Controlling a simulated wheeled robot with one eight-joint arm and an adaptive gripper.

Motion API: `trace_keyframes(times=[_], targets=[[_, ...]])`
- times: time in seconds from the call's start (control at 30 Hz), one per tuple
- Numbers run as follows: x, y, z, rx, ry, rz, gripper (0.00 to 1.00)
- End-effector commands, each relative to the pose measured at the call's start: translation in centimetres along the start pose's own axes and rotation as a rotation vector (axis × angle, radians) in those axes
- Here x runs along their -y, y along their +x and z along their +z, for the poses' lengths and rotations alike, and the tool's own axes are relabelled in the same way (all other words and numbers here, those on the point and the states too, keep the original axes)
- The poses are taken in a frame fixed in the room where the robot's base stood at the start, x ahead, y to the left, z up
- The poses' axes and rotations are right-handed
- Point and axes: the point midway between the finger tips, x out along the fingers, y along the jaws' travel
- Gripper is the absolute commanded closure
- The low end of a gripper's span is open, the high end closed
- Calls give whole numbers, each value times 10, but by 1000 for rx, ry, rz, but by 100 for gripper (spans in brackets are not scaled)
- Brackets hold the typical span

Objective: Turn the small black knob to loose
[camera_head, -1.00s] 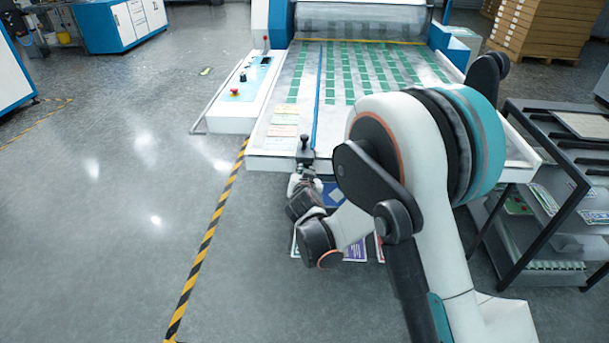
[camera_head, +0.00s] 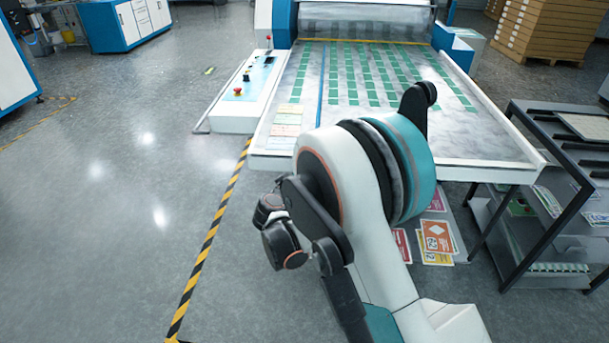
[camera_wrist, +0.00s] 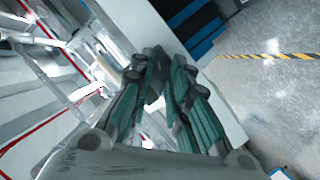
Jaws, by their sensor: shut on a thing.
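In the wrist view my gripper (camera_wrist: 157,66) has its teal fingers drawn together, with the dark tips nearly meeting. It is shut on a small dark piece (camera_wrist: 155,90) between the fingers. This fits the small black knob, but the fingers hide most of it and its turn setting cannot be read.
The laminating machine's table (camera_head: 480,150) stands ahead, with a control panel (camera_head: 235,112) on its left. A dark rack (camera_head: 515,215) stands close on the right. Printed sheets (camera_head: 437,240) lie below the table. The floor left of the striped line (camera_head: 205,250) is clear.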

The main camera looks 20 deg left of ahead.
Motion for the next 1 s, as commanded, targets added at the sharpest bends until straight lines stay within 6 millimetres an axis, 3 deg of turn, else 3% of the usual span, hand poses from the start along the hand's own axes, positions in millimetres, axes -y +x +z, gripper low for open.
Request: trace_keyframes(times=[0.6, 1.0], targets=[[8, 1, 1, -15, -539, 217, 100], [10, 2, 4, -20, -795, 321, 100]])
